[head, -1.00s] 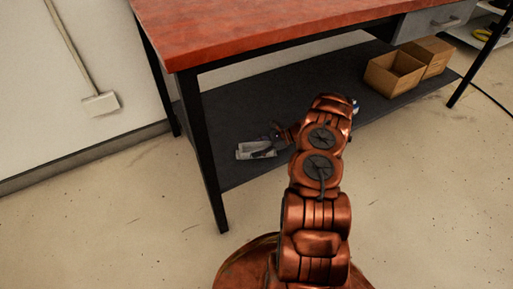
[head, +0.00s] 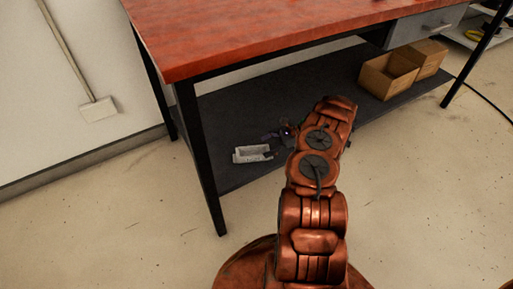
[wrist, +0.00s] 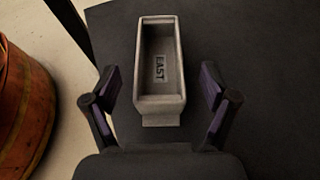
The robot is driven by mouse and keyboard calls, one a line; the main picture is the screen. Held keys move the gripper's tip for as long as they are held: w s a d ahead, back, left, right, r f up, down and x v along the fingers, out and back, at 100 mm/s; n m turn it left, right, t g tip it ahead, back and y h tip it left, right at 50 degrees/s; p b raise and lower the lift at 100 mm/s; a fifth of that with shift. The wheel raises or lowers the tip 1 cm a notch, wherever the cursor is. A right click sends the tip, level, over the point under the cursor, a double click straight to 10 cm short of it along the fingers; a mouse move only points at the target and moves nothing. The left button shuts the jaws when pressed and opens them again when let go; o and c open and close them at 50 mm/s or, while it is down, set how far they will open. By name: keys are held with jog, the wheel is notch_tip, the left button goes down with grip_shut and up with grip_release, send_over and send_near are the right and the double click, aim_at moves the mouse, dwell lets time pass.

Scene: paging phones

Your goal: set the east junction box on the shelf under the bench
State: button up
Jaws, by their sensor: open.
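My gripper (wrist: 163,95) is open, with a finger on each side of the near end of the box and a visible gap to both. In the head view my gripper (head: 275,140) is small and partly hidden behind my arm, just right of the box.
The red-topped bench (head: 270,35) is above the shelf, with a black leg (head: 203,155) at the near left corner. Cardboard boxes (head: 390,77) stand farther right on the shelf. A black cable (head: 490,98) lies on the floor at right. The shelf's middle looks clear.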

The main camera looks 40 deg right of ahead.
jog(key=p+v, duration=0.1)
jog(key=v, duration=0.5)
jog(key=shift+d, duration=0.1)
jog(key=shift+s, duration=0.1)
dwell(0.5)
